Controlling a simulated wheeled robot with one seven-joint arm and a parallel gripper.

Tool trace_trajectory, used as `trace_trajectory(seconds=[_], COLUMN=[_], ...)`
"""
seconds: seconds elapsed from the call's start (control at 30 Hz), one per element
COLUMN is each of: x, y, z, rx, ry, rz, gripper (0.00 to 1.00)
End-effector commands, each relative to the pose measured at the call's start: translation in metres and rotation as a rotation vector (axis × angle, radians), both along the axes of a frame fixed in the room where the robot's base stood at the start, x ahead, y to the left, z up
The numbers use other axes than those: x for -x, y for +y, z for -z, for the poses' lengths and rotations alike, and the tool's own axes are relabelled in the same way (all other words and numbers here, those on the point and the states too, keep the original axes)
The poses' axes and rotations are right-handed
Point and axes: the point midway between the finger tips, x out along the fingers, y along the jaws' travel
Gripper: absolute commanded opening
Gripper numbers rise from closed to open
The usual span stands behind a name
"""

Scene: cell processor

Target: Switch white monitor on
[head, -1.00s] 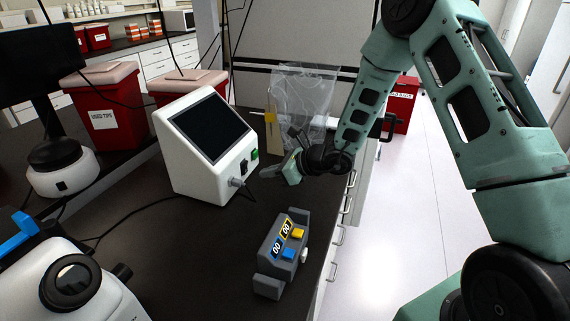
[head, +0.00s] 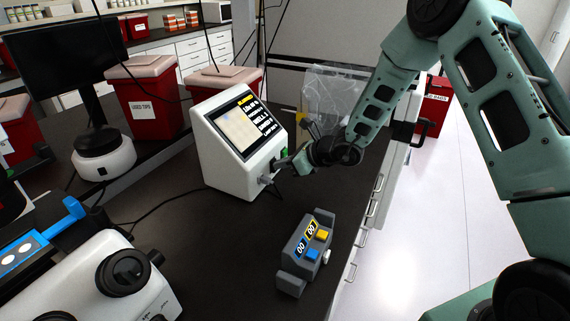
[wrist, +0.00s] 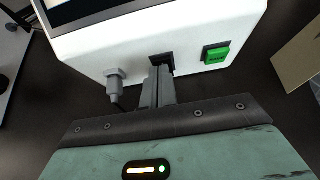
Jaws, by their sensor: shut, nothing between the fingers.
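The white monitor (head: 222,164) stands on the dark bench, and its screen (head: 246,126) is lit with a pale panel and lines of text. In the wrist view the side of the white monitor (wrist: 200,35) shows a black switch (wrist: 162,61), a green button (wrist: 216,54) to its right and a grey plug (wrist: 115,82) to its left. My gripper (head: 286,162) is at that side of the monitor. In the wrist view my shut, empty gripper (wrist: 160,75) has its fingertips at the black switch, seemingly touching it and hiding part of it.
A grey counter (head: 306,252) with blue and yellow buttons sits in front of the monitor. A white microscope-like device (head: 95,275) is at lower left. Red bins (head: 150,100) stand behind. A clear bag (head: 335,90) is beyond my gripper.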

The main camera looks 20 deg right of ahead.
Motion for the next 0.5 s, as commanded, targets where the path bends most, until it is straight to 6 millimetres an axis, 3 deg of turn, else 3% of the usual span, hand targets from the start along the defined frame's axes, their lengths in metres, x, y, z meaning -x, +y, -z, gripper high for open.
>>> trace_trajectory(seconds=[0.5], x=[0.000], y=[-0.001], z=[-0.014], rx=[0.000], ry=[0.000], rz=[0.001], gripper=[0.00])
